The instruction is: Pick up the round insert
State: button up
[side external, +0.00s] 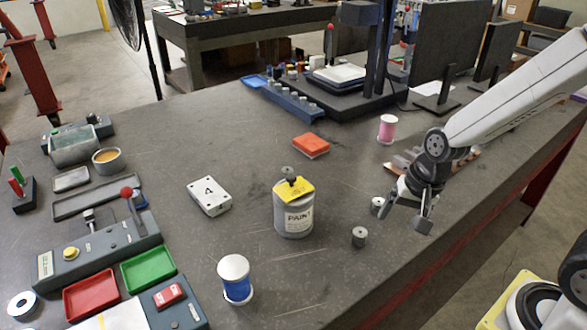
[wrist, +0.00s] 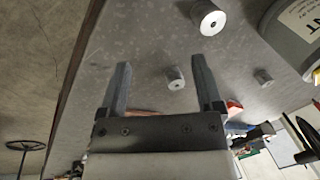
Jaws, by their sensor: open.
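Small grey round pieces with a hole in the top stand on the dark table. In the side view one (side external: 359,236) is right of the paint can and another (side external: 377,205) is beside my gripper (side external: 405,214). In the wrist view three show: one at the top (wrist: 208,18), one in the middle (wrist: 176,78) and one at right (wrist: 263,77). I cannot tell which is the round insert. My gripper (wrist: 162,66) is open, its fingers spread and empty, above the table.
A paint can (side external: 294,218) with a yellow piece on top stands left of the grey pieces. The table's right edge is close to my gripper.

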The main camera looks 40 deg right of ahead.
aim_at(359, 233)
jog(key=m, duration=0.4)
jog(key=shift+w+a+r+y, duration=0.15)
jog(key=shift+w+a+y, duration=0.15)
jog(key=shift+w+a, duration=0.1)
jog(key=m, duration=0.2)
jog(key=a+m, duration=0.1)
jog(key=m, duration=0.1)
jog(key=shift+w+r+y, duration=0.15)
jog(key=shift+w+y, duration=0.15)
jog(key=m, duration=0.3)
jog(key=shift+w+a+r+m+y, duration=0.2)
jog(key=shift+w+a+m+y, duration=0.1)
jog(key=shift+w+a, duration=0.1)
jog(key=m, duration=0.2)
jog(key=w+a+m+y, duration=0.1)
jog(key=m, duration=0.1)
jog(key=shift+r, duration=0.3)
jog(key=shift+f, duration=0.1)
jog(key=shift+x, duration=1.25)
jog(key=shift+f, duration=0.1)
